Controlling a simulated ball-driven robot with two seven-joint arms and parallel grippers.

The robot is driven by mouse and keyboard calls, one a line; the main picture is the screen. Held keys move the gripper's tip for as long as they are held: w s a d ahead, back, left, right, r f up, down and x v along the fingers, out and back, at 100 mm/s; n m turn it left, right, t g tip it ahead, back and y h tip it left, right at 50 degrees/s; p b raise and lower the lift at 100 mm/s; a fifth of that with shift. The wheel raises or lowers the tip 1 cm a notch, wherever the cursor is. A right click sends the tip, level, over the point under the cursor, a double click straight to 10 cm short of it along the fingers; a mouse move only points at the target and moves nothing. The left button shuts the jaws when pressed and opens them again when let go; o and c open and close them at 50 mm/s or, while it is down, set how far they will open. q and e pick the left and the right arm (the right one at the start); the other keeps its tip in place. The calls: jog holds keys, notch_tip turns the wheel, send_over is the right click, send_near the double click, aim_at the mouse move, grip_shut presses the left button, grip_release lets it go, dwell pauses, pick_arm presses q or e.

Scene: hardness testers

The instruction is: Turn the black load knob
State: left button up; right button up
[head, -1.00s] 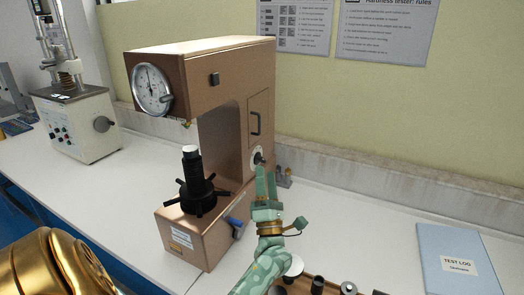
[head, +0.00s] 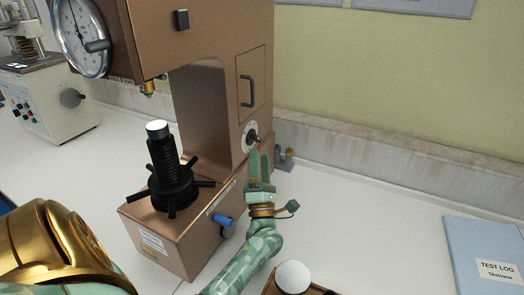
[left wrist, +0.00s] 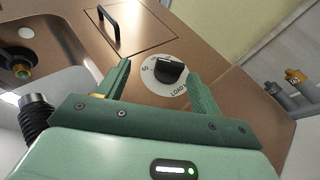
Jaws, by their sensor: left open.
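The black load knob (head: 253,139) sits on a round white dial on the side of the brown hardness tester (head: 222,75). In the left wrist view the knob (left wrist: 169,72) shows clearly, with the word LOAD partly visible on its dial. My green left gripper (head: 260,160) is just in front of and below the knob in the head view. In the left wrist view its open fingers (left wrist: 158,70) appear on either side of the knob, with gaps between them and it. Whether the fingertips reach the knob's depth is hard to tell. My right gripper is not in view.
A black door handle (head: 247,91) is above the knob. A grey fitting (head: 284,158) stands behind. A blue test log (head: 484,252) lies right; white table between is clear.

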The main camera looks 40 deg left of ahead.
aim_at(259, 141)
pick_arm(q)
jog(key=w+a, duration=0.1)
jog(key=w+a+r, duration=0.1)
jog(key=w+a+r+b, duration=0.1)
jog(key=shift+w+a, duration=0.25)
jog(key=shift+a, duration=0.1)
jog(key=shift+w+a+r, duration=0.15)
jog(key=shift+w+a, duration=0.05)
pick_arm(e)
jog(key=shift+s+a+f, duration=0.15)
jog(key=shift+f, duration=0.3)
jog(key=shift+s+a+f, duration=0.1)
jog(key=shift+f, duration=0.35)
